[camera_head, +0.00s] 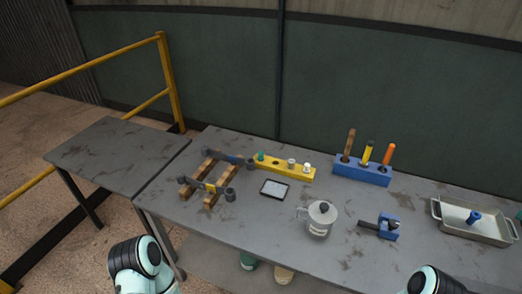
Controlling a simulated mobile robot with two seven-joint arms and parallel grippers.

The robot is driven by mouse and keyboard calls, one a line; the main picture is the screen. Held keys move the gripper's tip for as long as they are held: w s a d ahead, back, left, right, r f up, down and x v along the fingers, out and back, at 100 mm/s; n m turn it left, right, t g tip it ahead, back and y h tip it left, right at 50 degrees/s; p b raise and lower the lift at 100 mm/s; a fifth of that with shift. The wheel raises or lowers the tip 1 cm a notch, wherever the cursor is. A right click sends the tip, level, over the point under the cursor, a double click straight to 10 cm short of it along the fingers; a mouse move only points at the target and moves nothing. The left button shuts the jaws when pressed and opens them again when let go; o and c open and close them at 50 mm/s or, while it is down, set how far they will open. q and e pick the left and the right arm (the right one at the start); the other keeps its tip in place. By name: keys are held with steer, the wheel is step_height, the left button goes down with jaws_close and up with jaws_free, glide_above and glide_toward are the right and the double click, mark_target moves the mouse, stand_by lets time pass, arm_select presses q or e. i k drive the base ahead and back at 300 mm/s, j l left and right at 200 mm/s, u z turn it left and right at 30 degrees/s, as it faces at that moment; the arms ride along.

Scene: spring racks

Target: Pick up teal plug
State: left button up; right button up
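The teal plug (261,156) is a small upright piece at the left end of the yellow block (285,171), towards the back of the grey table. Two pale plugs (291,163) stand along the same block to its right. Only links of my two arms show at the bottom edge, well in front of the block. Neither gripper's fingers are in view.
A wooden rack (213,186) with dark rollers stands left of the block. A yellow railing (85,68) is behind left.

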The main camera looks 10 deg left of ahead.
mark_target(260, 158)
steer(key=i+j+z, duration=0.2)
steer(key=i+j, duration=0.15)
steer(key=j, duration=0.3)
steer(key=i+j+z, duration=0.1)
steer(key=j, duration=0.25)
steer(key=i+j+z, duration=0.1)
steer(key=j, duration=0.25)
steer(key=i+j+z, duration=0.1)
steer(key=i+j, duration=0.15)
steer(key=k+u, duration=0.1)
steer(key=k+j, duration=0.05)
